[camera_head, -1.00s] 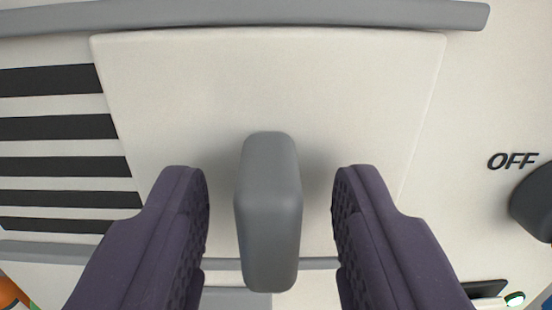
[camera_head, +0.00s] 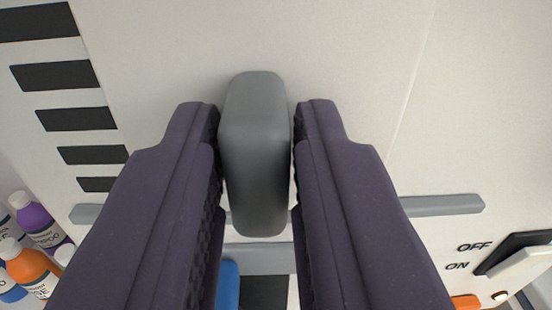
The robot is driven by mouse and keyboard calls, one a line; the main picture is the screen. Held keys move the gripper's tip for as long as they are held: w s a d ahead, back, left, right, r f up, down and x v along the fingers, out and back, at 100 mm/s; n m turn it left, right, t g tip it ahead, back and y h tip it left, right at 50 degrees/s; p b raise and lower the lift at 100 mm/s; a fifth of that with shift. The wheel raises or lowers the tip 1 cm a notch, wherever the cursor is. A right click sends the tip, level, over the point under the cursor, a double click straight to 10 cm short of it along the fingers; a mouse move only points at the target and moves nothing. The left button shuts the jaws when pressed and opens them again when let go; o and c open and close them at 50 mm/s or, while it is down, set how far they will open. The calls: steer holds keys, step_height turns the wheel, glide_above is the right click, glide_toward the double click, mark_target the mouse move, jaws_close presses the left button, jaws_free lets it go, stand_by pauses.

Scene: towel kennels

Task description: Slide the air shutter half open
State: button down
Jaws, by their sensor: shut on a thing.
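The air shutter (camera_head: 350,70) is a flat cream panel filling the upper middle of the view. A grey upright handle (camera_head: 256,150) stands out from it. My gripper (camera_head: 257,130) has its two dark purple fingers on either side of the handle and is shut on it. Black vent slots (camera_head: 75,120) show to the left of the panel, uncovered where I see them. The panel's upper edge is out of view, and the fingers hide part of its lower area.
A grey lower rail (camera_head: 440,205) runs below the panel. At the lower right are OFF and ON labels by a switch (camera_head: 518,258). Bottles, one purple (camera_head: 38,222) and one orange (camera_head: 30,268), stand at the lower left. A blue thing (camera_head: 229,286) shows below.

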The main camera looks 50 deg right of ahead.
steer(key=shift+w+a, duration=0.15)
steer(key=shift+w, duration=0.05)
steer(key=shift+s+d, duration=0.45)
steer(key=shift+s, duration=0.1)
steer(key=c, duration=1.2)
jaws_free()
steer(key=shift+s, duration=0.1)
steer(key=shift+o, duration=0.8)
steer(key=shift+w+a, duration=0.2)
steer(key=shift+w, duration=0.1)
steer(key=shift+s+d, duration=0.15)
